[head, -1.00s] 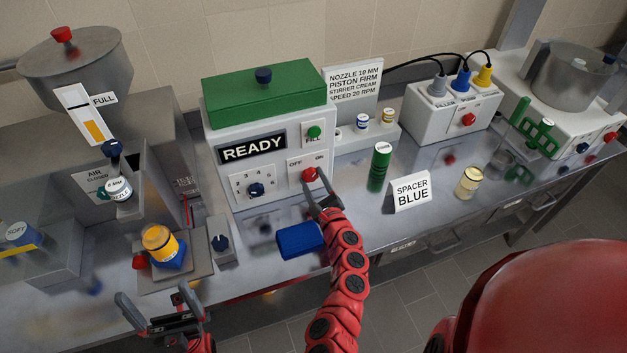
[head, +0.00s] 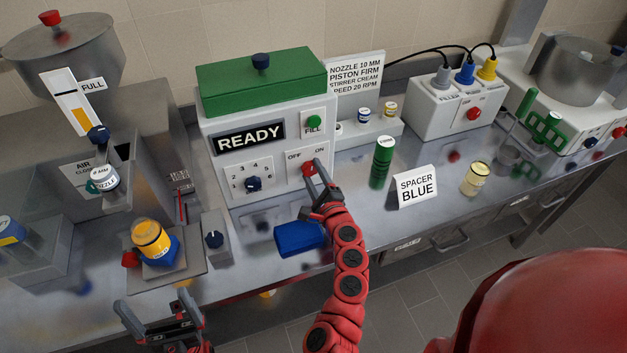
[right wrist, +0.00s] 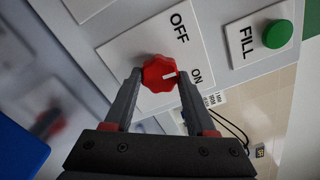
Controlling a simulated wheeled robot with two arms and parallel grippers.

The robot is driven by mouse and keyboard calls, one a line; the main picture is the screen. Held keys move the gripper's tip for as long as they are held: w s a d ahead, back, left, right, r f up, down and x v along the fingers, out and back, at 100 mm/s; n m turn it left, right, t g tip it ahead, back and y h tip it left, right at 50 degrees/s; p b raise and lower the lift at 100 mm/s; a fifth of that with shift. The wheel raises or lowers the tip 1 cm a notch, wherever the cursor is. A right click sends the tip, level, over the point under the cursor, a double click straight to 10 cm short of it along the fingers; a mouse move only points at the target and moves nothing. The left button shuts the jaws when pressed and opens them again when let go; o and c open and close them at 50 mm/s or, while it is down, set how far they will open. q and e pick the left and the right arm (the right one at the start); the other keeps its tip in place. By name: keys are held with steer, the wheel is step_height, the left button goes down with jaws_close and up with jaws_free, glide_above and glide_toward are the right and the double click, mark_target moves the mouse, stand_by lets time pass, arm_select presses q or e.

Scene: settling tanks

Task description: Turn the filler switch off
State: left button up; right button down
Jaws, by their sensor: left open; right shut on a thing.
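The filler switch is a red knob (head: 308,170) on the front of the grey machine with the green lid, below the green FILL button (head: 314,122). It also shows in the right wrist view (right wrist: 159,73), where its white mark points toward the word ON. My right gripper (head: 312,173) is shut on this knob, with one finger on each side of it. My left gripper (head: 156,307) is open and empty, low at the left over the front edge of the bench.
A blue block (head: 300,238) lies below my right gripper. A dial (head: 253,184) sits left of the switch. A green cylinder (head: 381,162) and a SPACER BLUE sign (head: 417,187) stand to the right. A yellow-topped jar (head: 152,240) stands near my left gripper.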

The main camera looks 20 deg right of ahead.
steer(key=n+b, duration=0.3)
steer(key=n, duration=0.1)
steer(key=shift+f+n, duration=0.15)
steer(key=shift+n, duration=0.15)
steer(key=shift+n+b, duration=1.05)
steer(key=shift+n, duration=0.55)
steer(key=shift+c, duration=1.1)
jaws_free()
steer(key=shift+r, duration=0.2)
